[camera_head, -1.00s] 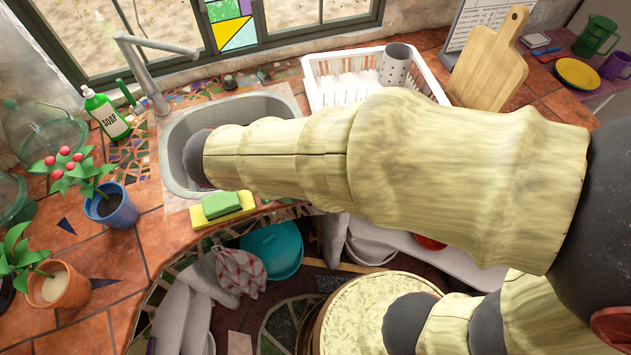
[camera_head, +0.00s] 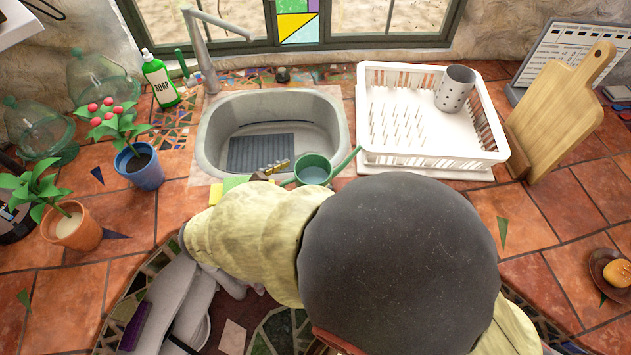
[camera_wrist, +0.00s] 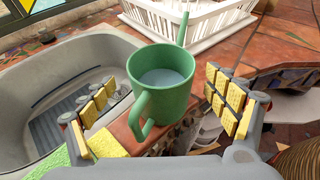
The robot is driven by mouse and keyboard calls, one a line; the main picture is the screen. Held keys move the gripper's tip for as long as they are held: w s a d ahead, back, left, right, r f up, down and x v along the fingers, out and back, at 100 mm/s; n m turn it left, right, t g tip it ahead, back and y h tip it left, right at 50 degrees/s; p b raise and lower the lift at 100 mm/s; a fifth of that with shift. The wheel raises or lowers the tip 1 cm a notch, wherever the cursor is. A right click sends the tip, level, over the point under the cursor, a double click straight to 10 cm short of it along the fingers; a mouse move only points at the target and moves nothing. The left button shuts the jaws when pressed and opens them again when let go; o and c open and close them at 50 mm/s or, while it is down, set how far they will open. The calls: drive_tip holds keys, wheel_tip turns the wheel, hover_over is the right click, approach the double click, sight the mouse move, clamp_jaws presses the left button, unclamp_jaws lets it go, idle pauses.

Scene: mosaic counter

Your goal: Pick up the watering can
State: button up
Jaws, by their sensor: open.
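The green watering can (camera_head: 313,172) stands upright at the front edge of the counter, between the sink and the dish rack. Its lower part is hidden by my arm in the head view. In the wrist view the can (camera_wrist: 170,103) shows its open top, pale inside, with the handle toward me and the thin spout pointing away. My gripper (camera_wrist: 160,92) is open, with one yellow-padded finger on each side of the can in the picture. Gaps show between the pads and the can. In the head view only one fingertip shows, left of the can.
The sink (camera_head: 213,150) lies left of the can and the white dish rack (camera_head: 430,160) right of it. A yellow-green sponge (camera_head: 233,184) is close by at the sink's front edge. Soap and potted plants stand at the left; a cutting board (camera_head: 560,120) leans at the right.

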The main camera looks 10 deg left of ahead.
sight(324, 168)
drive_tip(key=b+x, duration=0.1)
drive_tip(key=x, duration=0.3)
drive_tip(key=shift+f, duration=0.25)
drive_tip(key=shift+c, duration=0.8)
drive_tip(key=shift+r, duration=0.1)
drive_tip(key=c, duration=1.7)
